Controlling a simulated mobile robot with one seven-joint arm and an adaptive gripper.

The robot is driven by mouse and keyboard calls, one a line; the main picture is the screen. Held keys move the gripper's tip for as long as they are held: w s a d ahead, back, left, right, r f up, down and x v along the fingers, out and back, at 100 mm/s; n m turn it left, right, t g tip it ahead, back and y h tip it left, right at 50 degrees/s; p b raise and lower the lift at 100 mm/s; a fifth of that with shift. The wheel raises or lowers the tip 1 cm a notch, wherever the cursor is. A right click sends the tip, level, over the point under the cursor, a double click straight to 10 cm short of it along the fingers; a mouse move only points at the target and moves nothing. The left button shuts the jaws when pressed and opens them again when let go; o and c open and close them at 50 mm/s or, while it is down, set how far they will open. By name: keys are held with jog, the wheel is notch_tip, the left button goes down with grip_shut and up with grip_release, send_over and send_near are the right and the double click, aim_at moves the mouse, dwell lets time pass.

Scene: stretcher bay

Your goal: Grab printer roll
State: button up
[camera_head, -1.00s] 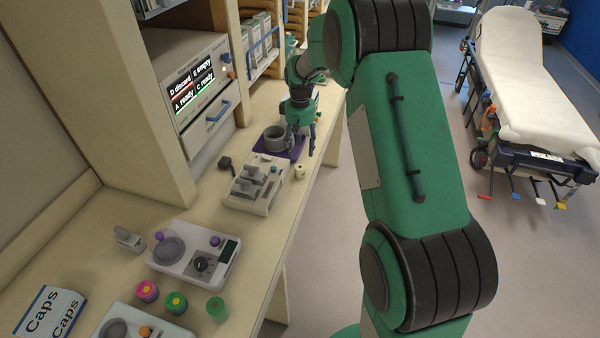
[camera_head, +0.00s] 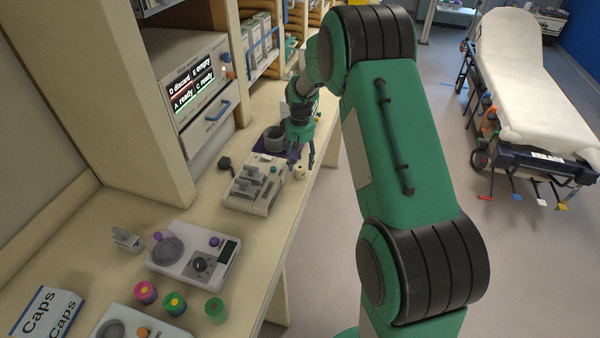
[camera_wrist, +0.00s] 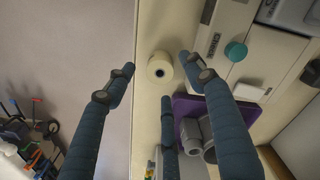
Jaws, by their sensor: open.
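The printer roll (camera_head: 300,171) is a small cream roll with a dark core, standing on the counter near its front edge, beside a white device. In the wrist view the printer roll (camera_wrist: 160,69) lies a little beyond my fingertips, between their lines. My gripper (camera_head: 302,158) is above the counter near the roll, partly hiding the area behind it. In the wrist view my gripper (camera_wrist: 157,68) is open and empty, its dark fingers spread on either side of the roll. I cannot see contact with the roll.
The white device (camera_head: 254,184) sits just left of the roll. A grey cup (camera_head: 274,138) on a purple mat (camera_wrist: 186,108) stands behind. The counter's front edge is close to the roll, with open floor beyond. A stretcher (camera_head: 530,90) stands far right.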

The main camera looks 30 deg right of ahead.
aim_at(300, 166)
jog(key=shift+w+f+b, duration=0.15)
jog(key=shift+f+b, duration=0.45)
jog(key=shift+f, duration=1.9)
jog(key=c, duration=1.2)
